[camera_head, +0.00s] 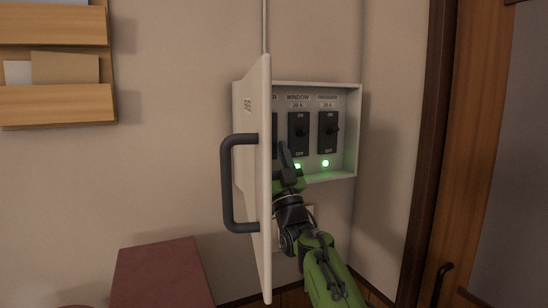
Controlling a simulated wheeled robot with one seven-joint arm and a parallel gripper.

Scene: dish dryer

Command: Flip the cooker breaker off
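The breaker box (358,130) is on the wall with its white door (256,200) swung open toward me. The leftmost breaker (275,128) is mostly hidden behind the door edge; only the end of its label, "ER", shows. The middle breaker (298,132) is labelled "WINDOW". The right breaker (328,132) has a label too small to read. My gripper (288,160) is at the lower left of the box opening, beside the door edge, in front of the area below the left and middle breakers. I cannot tell whether it touches a switch or how its fingers are set.
A thick dark handle (227,185) sticks out from the door on the left. Green lights (325,163) glow under the middle and right breakers. A dark wooden door frame (430,150) is at right, a red-brown surface (160,275) at lower left, a wooden wall rack (55,103) at upper left.

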